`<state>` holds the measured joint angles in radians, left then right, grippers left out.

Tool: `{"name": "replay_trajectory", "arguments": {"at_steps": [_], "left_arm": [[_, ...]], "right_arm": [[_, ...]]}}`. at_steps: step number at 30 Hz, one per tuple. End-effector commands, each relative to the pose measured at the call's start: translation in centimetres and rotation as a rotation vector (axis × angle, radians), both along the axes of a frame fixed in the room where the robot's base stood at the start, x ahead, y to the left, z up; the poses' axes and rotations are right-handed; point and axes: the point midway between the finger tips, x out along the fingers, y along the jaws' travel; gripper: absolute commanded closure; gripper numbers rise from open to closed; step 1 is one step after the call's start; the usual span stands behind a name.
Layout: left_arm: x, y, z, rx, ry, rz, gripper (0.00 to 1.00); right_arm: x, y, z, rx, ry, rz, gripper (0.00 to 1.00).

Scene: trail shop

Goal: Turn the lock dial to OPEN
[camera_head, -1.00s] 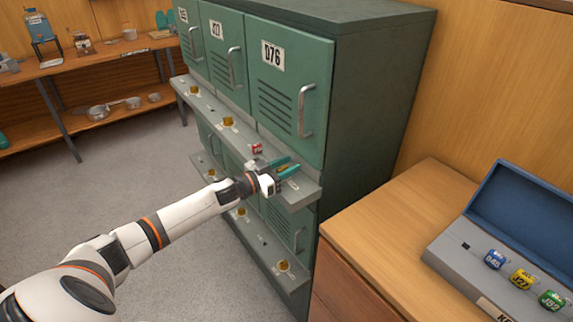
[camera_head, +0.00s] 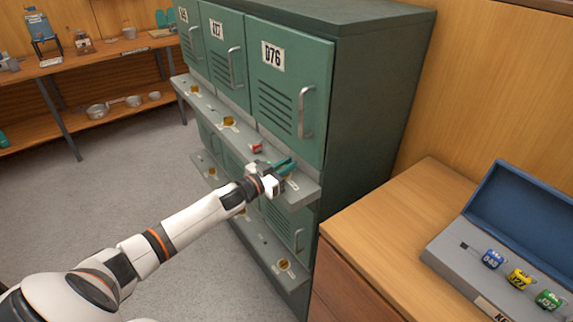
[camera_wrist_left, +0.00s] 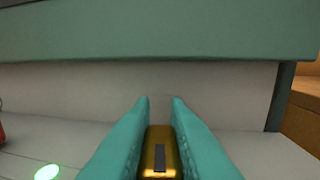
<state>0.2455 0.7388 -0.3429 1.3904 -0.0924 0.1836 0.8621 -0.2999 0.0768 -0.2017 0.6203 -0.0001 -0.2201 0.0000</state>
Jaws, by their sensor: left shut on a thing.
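The lock dial (camera_wrist_left: 159,158) is a yellow-brass knob with a dark bar on it, low in the middle of the left wrist view. My left gripper (camera_wrist_left: 160,101) has teal fingers shut on it, one on each side. In the head view the left gripper (camera_head: 286,167) is at the grey ledge (camera_head: 308,190) below the green locker door D76 (camera_head: 288,88), and it mostly hides the dial. A green light (camera_wrist_left: 47,172) glows on the ledge left of the dial. The dial's markings are not readable. My right gripper is not in view.
A red key tag (camera_head: 256,148) sits on the ledge left of the gripper. Other brass dials (camera_head: 229,122) line the ledges. A wooden counter (camera_head: 370,235) at right holds an open blue-lidded key box (camera_head: 510,210) with several coloured tags.

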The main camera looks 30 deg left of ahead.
Motion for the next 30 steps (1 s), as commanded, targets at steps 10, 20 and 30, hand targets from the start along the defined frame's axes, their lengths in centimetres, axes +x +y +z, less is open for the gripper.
{"name": "replay_trajectory", "arguments": {"at_steps": [10, 20, 30], "left_arm": [[0.0, 0.2, -0.1, -0.013, 0.0, 0.269, 1.0], [0.0, 0.6, -0.2, -0.007, 0.0, 0.463, 1.0], [0.0, 0.8, 0.1, -0.001, -0.002, 0.533, 1.0]], "right_arm": [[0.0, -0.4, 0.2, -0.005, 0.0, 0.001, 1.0], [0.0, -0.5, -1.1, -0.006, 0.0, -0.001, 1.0], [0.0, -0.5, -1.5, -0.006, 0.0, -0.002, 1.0]]}}
